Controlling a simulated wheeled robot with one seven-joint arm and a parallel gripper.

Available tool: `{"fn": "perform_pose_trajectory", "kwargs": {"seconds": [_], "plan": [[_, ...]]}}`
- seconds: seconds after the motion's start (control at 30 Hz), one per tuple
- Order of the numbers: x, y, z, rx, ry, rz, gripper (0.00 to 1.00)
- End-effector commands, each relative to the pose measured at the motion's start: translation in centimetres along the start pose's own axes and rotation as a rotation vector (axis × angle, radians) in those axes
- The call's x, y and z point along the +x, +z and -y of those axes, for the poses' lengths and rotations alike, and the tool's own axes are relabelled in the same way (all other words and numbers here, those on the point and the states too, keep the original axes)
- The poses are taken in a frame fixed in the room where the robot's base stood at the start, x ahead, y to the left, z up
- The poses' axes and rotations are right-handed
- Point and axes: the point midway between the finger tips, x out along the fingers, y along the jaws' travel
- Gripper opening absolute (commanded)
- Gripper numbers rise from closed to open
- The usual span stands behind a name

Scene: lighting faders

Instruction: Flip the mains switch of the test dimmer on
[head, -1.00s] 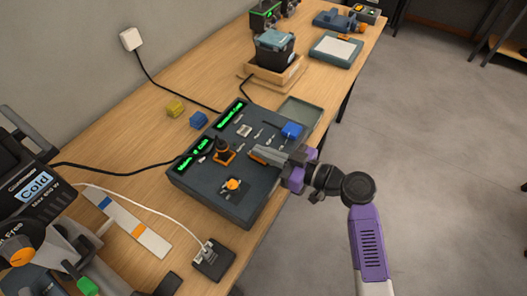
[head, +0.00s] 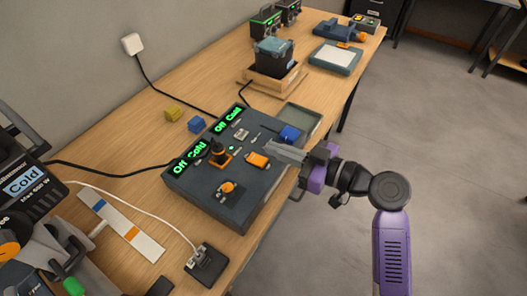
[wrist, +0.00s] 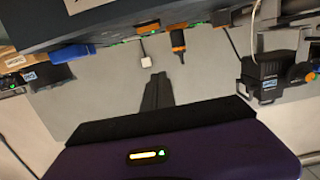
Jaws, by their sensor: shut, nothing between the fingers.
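A dark control box (head: 250,205) stands on the bench; I take it as the test dimmer, though no label says so. Its two green displays, left (head: 188,159) and right (head: 228,121), read "Off Cold". On its top are a black lever on an orange base (head: 220,155), an orange block (head: 257,160) and an orange knob (head: 229,187). I cannot tell which is the mains switch. My gripper (head: 268,147) is shut and empty, its tips above the box just behind the orange block. In the wrist view its fingers (wrist: 158,82) are together, pointing at open space.
A blue block (head: 290,134) sits on the box's right side, close to my gripper. A small black box (head: 206,265) with a white cable lies in front. Yellow (head: 173,113) and blue (head: 196,124) cubes lie behind. The floor at right is clear.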

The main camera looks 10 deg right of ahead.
Motion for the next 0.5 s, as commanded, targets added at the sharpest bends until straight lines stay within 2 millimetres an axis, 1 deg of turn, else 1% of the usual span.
{"fn": "perform_pose_trajectory", "kwargs": {"seconds": [0.03,0.1,0.2,0.33,0.5], "plan": [[-0.9,0.0,-0.1,-0.001,0.002,0.000,0.00],[-2.0,-0.2,0.0,0.000,0.002,0.001,0.00],[-3.0,-0.6,0.0,-0.001,0.001,0.001,0.00],[-3.8,-0.9,0.0,0.000,0.000,0.001,0.00],[-4.0,-0.9,0.0,0.001,-0.001,0.001,0.00]]}}
